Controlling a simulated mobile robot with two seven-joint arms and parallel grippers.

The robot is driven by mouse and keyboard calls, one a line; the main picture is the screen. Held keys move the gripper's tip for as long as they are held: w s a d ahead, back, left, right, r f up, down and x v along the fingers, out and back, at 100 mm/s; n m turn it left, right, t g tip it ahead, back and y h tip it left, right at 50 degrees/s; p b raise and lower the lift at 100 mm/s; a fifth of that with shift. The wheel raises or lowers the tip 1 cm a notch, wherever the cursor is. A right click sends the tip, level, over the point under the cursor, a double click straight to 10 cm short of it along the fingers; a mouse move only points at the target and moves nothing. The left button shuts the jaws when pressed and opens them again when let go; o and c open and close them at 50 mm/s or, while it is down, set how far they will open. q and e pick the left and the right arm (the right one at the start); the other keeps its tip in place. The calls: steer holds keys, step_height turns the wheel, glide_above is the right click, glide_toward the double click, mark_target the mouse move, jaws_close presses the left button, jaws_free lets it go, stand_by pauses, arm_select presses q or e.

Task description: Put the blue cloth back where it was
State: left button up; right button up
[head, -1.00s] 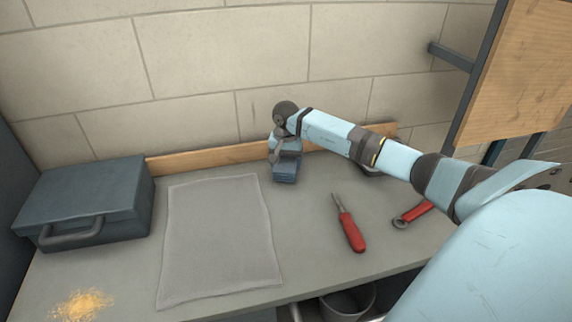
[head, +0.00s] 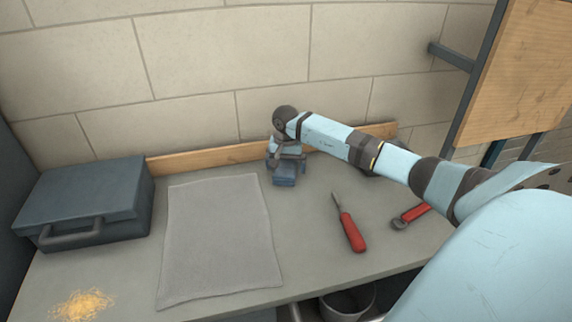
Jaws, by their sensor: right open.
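My left gripper is not in view.
A grey mat (head: 220,240) lies mid-bench, with a dark toolbox (head: 85,200) to its left. Yellow shavings (head: 82,304) lie at the front left. A red-handled screwdriver (head: 350,228) and a red wrench (head: 411,215) lie on the right. A bucket (head: 347,304) stands below the front edge.

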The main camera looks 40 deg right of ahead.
mark_target(286, 165)
step_height(286, 165, up, 12)
steer(key=shift+b, duration=0.45)
